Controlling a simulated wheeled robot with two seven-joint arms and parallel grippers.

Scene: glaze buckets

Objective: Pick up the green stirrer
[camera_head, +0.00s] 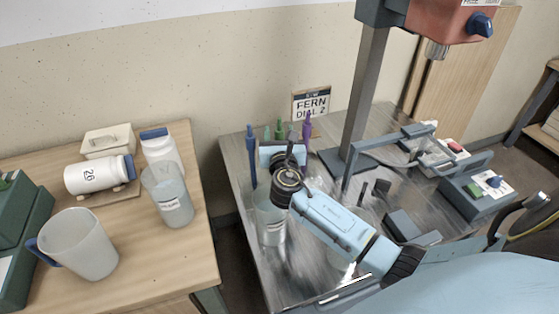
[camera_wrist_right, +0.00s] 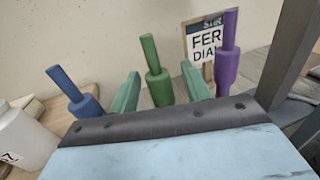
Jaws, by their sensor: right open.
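The green stirrer (camera_wrist_right: 154,72) stands upright in the right wrist view, a thin handle above a thicker collar. It shows small in the head view (camera_head: 279,128), beyond my right gripper. My right gripper (camera_wrist_right: 161,88) is open, with one green finger on each side of the stirrer. My left gripper is not in view.
A blue stirrer (camera_wrist_right: 74,92) stands left of the gripper and a purple stirrer (camera_wrist_right: 227,55) right of it. A clear labelled container (camera_head: 270,222) is below my arm. A stand post (camera_head: 362,95) rises to the right. Jugs and jars are on the left wooden table (camera_head: 150,262).

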